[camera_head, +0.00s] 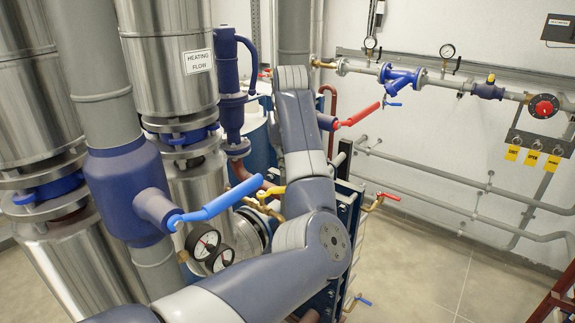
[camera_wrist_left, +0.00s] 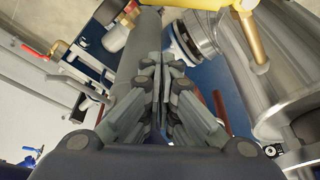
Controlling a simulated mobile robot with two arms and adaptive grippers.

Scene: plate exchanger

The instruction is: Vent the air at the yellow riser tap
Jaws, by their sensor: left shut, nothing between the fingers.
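A small tap with a yellow lever (camera_head: 271,192) sits on brass fittings just left of my left arm in the head view, above two round gauges. In the left wrist view a yellow part (camera_wrist_left: 190,4) is cut off by the top edge, beside a brass stem (camera_wrist_left: 252,35); I cannot tell if it is the same tap. My left gripper (camera_wrist_left: 166,60) is shut and empty, its fingertips together below and apart in the picture from the yellow part. In the head view its fingers are hidden behind my arm. My right gripper is not in view.
A blue lever (camera_head: 218,203) juts from a thick riser at left. Two gauges (camera_head: 204,242) sit below it. A red lever (camera_head: 360,115) is right of my forearm, and another red lever (camera_head: 389,197) sits lower right. Open floor (camera_head: 440,260) lies at right.

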